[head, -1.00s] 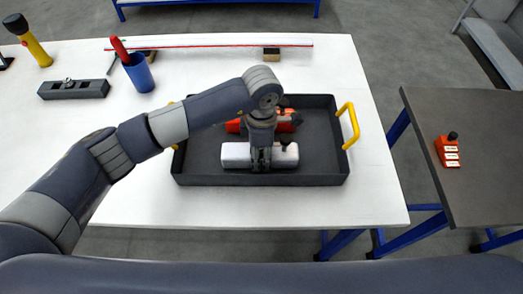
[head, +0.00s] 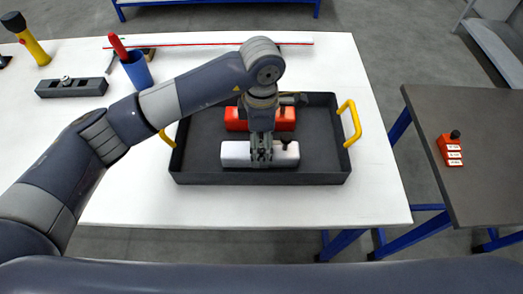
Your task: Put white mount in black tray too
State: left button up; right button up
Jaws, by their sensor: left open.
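The white mount (head: 235,153) lies inside the black tray (head: 195,178), along its near side. A red mount (head: 285,120) lies behind it in the same tray, partly hidden by my left wrist. My left gripper (head: 261,160) points down over the middle of the white mount. It is open, with its fingers at the block; whether they touch it I cannot tell. My right gripper is not in view.
The tray has yellow handles (head: 349,122) and stands on the white table (head: 300,207). A blue cup (head: 138,71), a dark slotted block (head: 71,88) and a yellow flashlight (head: 32,43) stand at the left. A grey side table (head: 485,130) holds a red block (head: 450,150).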

pick_arm(q)
notch_tip(320, 180, up, 7)
jog(key=shift+r+b, duration=0.1)
jog(key=shift+b, duration=0.65)
